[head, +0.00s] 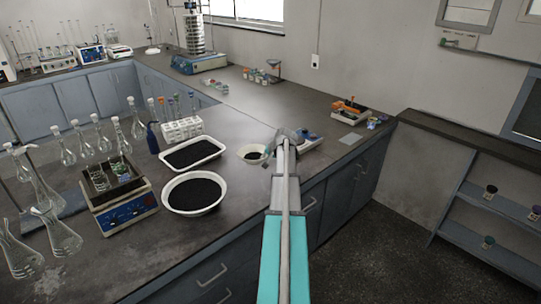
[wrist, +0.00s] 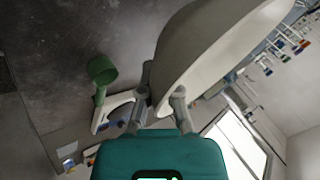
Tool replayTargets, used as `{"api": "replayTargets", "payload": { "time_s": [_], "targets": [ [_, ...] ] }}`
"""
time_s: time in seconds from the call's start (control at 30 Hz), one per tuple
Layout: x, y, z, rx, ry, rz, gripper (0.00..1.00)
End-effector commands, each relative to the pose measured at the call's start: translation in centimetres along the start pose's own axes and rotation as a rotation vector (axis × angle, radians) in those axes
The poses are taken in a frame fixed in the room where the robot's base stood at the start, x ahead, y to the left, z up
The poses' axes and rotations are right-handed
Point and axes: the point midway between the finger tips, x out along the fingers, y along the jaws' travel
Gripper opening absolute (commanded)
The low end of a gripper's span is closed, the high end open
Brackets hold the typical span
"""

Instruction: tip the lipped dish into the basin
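The lipped dish (head: 245,151) is a small white bowl with dark grains in it, in the head view just left of my gripper (head: 272,158). In the wrist view the dish (wrist: 215,40) is large and pale, its wall between the two fingertips of my gripper (wrist: 163,100), which is shut on it. I cannot tell how far the dish is above the bench. The basin (head: 166,199) is a larger round white bowl, holding dark grains, on the bench to the left and nearer. My arm hides part of the dish's surroundings.
A rectangular white tray (head: 219,146) of dark grains lies behind the basin. A scale (head: 127,212) with glassware and several flasks (head: 60,240) stand left. A white tube rack (head: 183,130) is behind the tray.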

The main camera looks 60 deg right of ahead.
Motion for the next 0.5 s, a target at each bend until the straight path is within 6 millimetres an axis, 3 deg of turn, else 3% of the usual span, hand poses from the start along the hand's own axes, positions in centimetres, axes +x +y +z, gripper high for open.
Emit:
{"api": "replayTargets", "payload": {
  "time_s": [0.03,0.17,0.5],
  "targets": [
    [-0.1,0.6,-1.2,0.013,0.01,0.005,0.0],
    [-0.3,1.4,-2.3,0.033,0.023,0.013,0.0],
    [-0.3,1.6,-2.4,0.037,0.027,0.014,0.0]
  ]
}}
